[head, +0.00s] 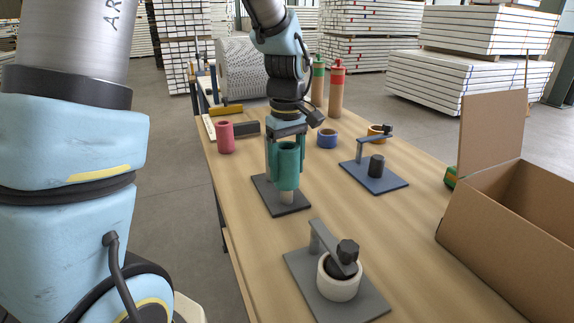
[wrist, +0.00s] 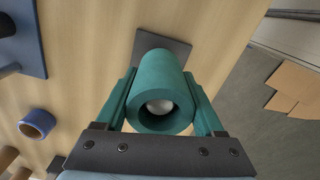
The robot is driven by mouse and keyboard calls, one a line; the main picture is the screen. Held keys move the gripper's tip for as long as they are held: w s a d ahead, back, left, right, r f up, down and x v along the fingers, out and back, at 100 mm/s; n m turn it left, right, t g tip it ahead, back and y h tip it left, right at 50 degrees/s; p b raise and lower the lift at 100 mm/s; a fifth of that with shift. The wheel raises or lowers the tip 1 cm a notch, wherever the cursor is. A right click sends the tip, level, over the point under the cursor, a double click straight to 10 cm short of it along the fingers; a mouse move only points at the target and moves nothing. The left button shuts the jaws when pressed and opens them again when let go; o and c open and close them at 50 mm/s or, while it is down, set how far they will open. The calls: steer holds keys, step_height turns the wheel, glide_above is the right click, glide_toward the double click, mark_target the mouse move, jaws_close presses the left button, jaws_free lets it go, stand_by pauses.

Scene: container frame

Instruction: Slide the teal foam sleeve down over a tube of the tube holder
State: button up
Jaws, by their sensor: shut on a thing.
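The teal foam sleeve (head: 289,165) is upright in my gripper (head: 287,150), whose teal fingers are shut on its sides. Below it, the pale tube (head: 287,197) stands on the dark base plate of the tube holder (head: 292,210). In the wrist view, the sleeve (wrist: 158,85) is seen down its bore, with the rounded pale tube end (wrist: 159,106) inside the opening. The sleeve is around the tube's upper part, and a short length of tube shows between sleeve and plate. The holder's plate (wrist: 172,44) also shows beyond the sleeve.
A grey plate (head: 305,270) with a clamp arm and white ring (head: 338,286) stands in front. A blue plate (head: 374,179) with an arm stands right. A pink cylinder (head: 225,137), blue ring (head: 327,141) and open cardboard box (head: 510,215) are nearby.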

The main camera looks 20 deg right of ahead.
mark_target(287, 182)
steer(key=shift+f+b, duration=1.4)
steer(key=shift+f, duration=0.9)
stand_by(0.9)
steer(key=o, duration=1.3)
steer(key=shift+r+p, duration=3.15)
steer(key=shift+r, duration=0.4)
steer(key=shift+s, duration=0.1)
